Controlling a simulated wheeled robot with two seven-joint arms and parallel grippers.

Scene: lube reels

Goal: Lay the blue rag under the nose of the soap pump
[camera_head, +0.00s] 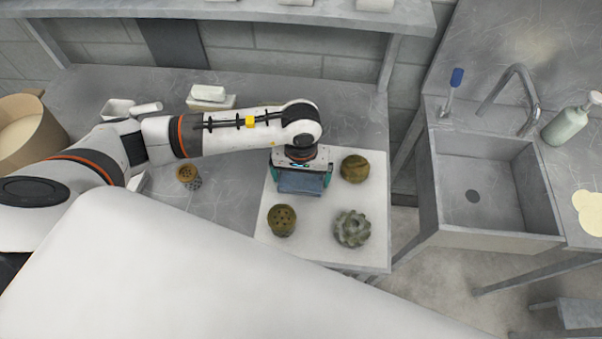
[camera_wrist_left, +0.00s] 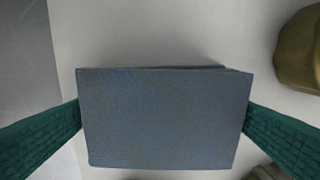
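The blue rag (camera_head: 299,183) is a folded rectangular block above or on the white mat (camera_head: 270,228); the height is hard to tell. My left gripper (camera_head: 300,176) points down over it, one green finger against each side edge. In the left wrist view the rag (camera_wrist_left: 165,118) fills the gap between the fingers, both touching it. The soap pump (camera_head: 566,126), a pale green bottle with a white nose, stands on the counter right of the sink. My right gripper is not in view.
Three greenish-brown parts surround my gripper: a round one (camera_head: 355,168), a holed one (camera_head: 282,220) and a toothed one (camera_head: 352,229). A sink (camera_head: 487,243) with a faucet (camera_head: 515,88) lies at the right, past a gap. A pale yellow patch (camera_head: 590,210) lies on the right counter.

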